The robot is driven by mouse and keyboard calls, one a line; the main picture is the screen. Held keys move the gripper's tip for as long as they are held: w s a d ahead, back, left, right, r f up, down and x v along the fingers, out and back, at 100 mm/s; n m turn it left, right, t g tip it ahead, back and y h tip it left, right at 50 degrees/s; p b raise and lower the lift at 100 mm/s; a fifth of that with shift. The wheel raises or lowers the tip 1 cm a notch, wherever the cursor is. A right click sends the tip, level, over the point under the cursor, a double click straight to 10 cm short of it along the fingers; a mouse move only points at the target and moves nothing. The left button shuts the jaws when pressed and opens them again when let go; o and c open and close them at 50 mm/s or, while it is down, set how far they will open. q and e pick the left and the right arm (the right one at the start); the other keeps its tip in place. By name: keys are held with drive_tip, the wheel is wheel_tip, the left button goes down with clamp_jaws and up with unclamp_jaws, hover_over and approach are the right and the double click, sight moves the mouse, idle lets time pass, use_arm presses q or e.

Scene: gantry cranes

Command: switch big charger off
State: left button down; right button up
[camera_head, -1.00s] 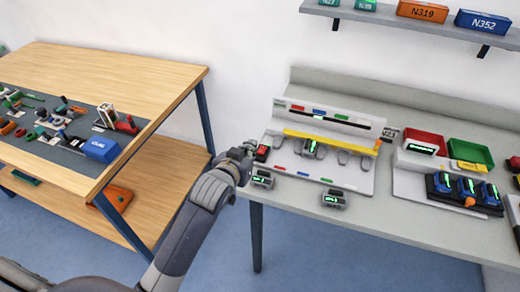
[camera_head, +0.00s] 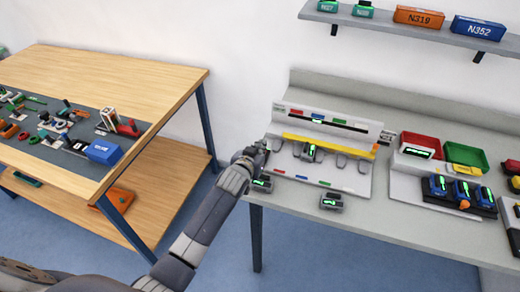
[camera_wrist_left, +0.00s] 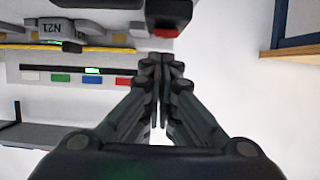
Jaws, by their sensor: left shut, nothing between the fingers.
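The big charger (camera_head: 327,187) is a white-grey stand on the grey bench, with a yellow bar across it and a row of slots. A grey device with a green display (camera_head: 311,153) sits in one slot. My left gripper (camera_head: 263,147) is shut and empty at the charger's left end and covers that corner in the head view. In the left wrist view, the shut fingertips (camera_wrist_left: 161,60) point at a dark switch block (camera_wrist_left: 168,13) with a red part (camera_wrist_left: 165,33). The fingertips look close to it; I cannot tell whether they touch. My right gripper is not in view.
Two grey devices lie in front of the charger, one near my wrist (camera_head: 261,185) and one farther right (camera_head: 331,201). A smaller charger with blue devices (camera_head: 461,190) and red (camera_head: 421,140) and green (camera_head: 466,154) trays stand to the right. A wooden table (camera_head: 165,75) stands left.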

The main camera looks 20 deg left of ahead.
use_arm(q)
drive_tip(key=shift+s+f, duration=0.15)
drive_tip(key=shift+f, duration=0.35)
